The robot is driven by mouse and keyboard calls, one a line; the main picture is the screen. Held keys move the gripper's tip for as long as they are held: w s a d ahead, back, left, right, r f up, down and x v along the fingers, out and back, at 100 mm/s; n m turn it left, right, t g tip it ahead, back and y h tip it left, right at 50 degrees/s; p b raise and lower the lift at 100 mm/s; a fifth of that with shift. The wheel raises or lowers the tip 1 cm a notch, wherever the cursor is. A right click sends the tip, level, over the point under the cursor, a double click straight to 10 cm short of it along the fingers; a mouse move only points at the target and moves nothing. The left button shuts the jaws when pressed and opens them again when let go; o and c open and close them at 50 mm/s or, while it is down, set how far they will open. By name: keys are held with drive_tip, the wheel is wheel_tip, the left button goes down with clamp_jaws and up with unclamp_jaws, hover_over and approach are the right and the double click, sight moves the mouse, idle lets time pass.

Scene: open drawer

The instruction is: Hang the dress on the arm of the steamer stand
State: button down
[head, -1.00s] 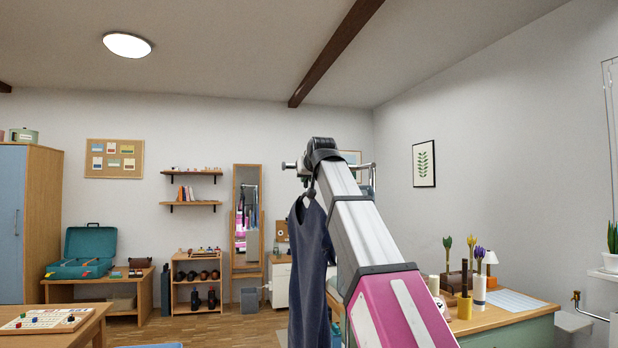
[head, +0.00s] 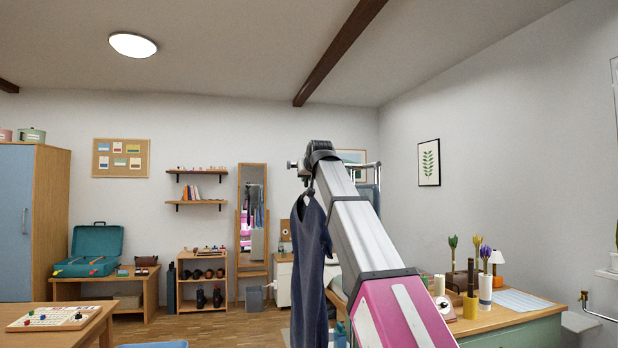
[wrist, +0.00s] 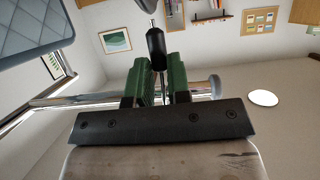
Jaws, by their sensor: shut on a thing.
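The dark navy dress (head: 309,270) hangs from a hanger in the head view, below the end of my arm and left of it. My gripper (wrist: 157,80) is shut, its green pads on the thin hanger stem, whose black sleeve (wrist: 156,43) shows between them in the wrist view. The stand's chrome arm (wrist: 60,101) crosses close by the fingers and ends in a round knob (wrist: 215,86). In the head view the knob (head: 292,165) shows just left of my gripper. I cannot tell whether the hook touches the bar. My arm hides most of the stand.
A blue-grey quilted board (wrist: 45,28) is near in the wrist view. A desk (head: 520,315) with vases and a lamp stands at the right. A table with a board game (head: 52,319) is at the front left. A tall mirror (head: 253,220) leans at the back wall.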

sight(307, 181)
drive_tip(key=shift+w+a+r, duration=0.1)
drive_tip(key=shift+w+a, duration=0.1)
drive_tip(key=shift+w, duration=0.4)
drive_tip(key=shift+w+a, duration=0.15)
drive_tip(key=shift+w, duration=0.45)
drive_tip(key=shift+f, duration=1.3)
drive_tip(key=c, duration=1)
unclamp_jaws()
drive_tip(key=shift+f, duration=0.1)
drive_tip(key=shift+s, duration=0.15)
drive_tip(key=v, duration=1)
drive_tip(key=shift+s+r, duration=0.2)
drive_tip(key=shift+s+d, duration=0.1)
